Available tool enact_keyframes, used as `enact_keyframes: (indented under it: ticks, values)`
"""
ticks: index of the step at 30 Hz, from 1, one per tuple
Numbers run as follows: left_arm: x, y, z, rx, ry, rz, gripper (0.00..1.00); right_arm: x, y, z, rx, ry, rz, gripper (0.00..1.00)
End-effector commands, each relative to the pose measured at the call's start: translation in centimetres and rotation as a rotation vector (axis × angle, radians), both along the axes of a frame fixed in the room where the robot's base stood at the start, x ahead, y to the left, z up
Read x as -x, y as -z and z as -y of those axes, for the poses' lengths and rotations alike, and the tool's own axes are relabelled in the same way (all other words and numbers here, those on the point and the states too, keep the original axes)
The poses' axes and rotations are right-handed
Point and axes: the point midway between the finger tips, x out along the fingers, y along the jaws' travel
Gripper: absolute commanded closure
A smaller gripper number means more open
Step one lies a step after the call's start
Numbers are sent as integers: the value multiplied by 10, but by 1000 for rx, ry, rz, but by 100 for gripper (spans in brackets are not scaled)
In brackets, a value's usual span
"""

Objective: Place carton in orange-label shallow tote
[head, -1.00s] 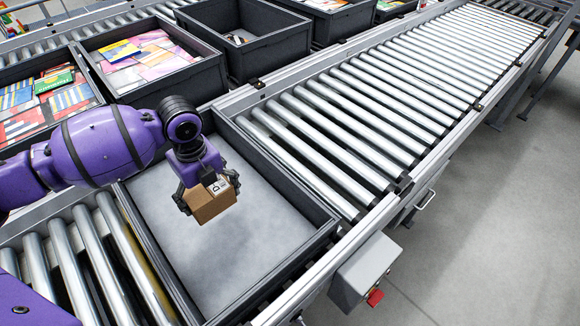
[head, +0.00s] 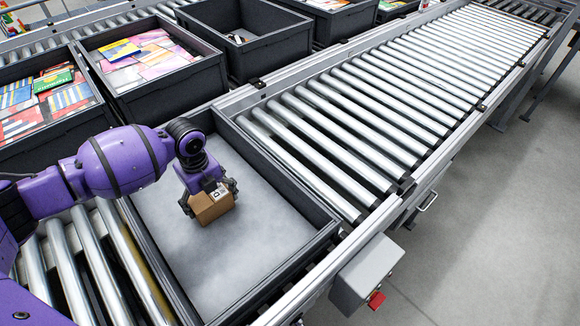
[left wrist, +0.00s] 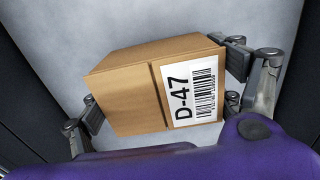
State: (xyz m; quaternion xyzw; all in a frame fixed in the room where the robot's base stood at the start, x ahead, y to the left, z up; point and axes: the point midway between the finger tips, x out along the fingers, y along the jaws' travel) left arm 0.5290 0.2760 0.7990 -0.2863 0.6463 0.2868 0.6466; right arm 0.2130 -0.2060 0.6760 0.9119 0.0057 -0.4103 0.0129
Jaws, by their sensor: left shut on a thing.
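The carton (head: 212,208) is a small brown box with a white label. In the left wrist view the carton (left wrist: 128,88) shows the label D-47 and a barcode. My left gripper (head: 208,203) is shut on it, one finger on each side. The shallow tote (head: 268,265) is a wide grey tray with dark walls, set on the roller conveyor. The carton is over the tote's floor, inside its walls; I cannot tell whether it touches the floor. No orange label is visible on the tote. My right gripper is not in view.
Deep dark bins stand behind the tote; one (head: 168,95) holds colourful flat packs, and another (head: 262,55) looks mostly empty. Bare conveyor rollers (head: 400,105) run to the upper right. A grey control box with a red button (head: 376,299) is at the front rail.

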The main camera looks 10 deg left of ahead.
Motion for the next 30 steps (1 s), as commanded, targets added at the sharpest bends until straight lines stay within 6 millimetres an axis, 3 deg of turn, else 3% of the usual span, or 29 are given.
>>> enact_keyframes:
  ticks: [4,5,8,20,25,30]
  values:
    - [1,5,0,0,-1,-3,46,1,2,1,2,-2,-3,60]
    - [1,5,0,0,-1,-3,12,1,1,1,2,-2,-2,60]
    - [1,5,0,0,-1,-3,0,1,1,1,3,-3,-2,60]
    - [1,2,0,0,-1,-1,0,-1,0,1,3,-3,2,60]
    - [0,-18,0,0,-1,1,0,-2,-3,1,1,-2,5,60]
    - [-1,-56,-1,-1,0,2,0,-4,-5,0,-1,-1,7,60]
